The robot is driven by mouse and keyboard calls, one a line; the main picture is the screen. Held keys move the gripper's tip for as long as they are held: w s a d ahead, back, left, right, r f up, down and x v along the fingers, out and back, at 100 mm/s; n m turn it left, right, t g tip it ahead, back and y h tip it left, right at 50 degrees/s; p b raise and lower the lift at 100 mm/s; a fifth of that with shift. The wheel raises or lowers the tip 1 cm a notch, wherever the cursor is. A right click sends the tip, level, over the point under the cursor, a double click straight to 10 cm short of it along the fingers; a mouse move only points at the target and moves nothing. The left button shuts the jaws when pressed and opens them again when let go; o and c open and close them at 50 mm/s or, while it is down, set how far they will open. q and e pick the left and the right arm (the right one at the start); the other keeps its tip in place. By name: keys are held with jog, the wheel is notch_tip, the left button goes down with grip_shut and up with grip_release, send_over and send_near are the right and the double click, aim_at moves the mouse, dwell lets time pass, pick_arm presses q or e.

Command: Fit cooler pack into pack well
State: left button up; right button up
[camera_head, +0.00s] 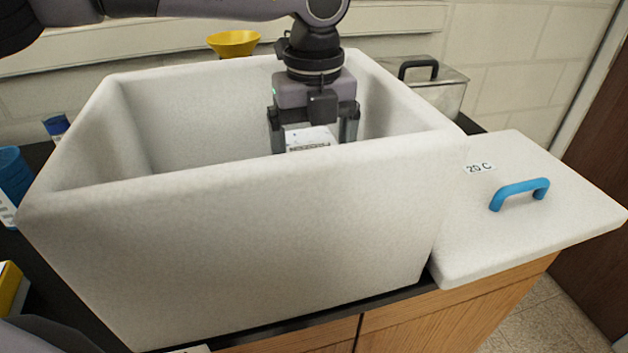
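A large white foam box (240,240) stands open on the counter. My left gripper (314,138) points down inside it, near the right part. Its fingers stand on both sides of a white piece with a printed label, which looks like the cooler pack (308,134); they appear closed against its sides. The lower part of the pack and the fingertips are hidden behind the box's front wall. The box floor and any pack well are hidden too, so I cannot tell whether the pack sits in a well. My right gripper is not in view.
A white lid (540,225) marked "20 C", with a blue handle (519,193), lies right of the box. Blue containers (12,180) are at left.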

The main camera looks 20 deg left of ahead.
pick_arm(q)
jog(key=shift+f+p, duration=0.35)
jog(key=shift+f, duration=2.95)
jog(key=shift+f, duration=0.15)
jog(key=o, duration=1.2)
jog(key=shift+c, duration=0.2)
notch_tip(320, 180, up, 12)
jog(key=shift+r+b, duration=0.15)
jog(key=shift+b, duration=0.4)
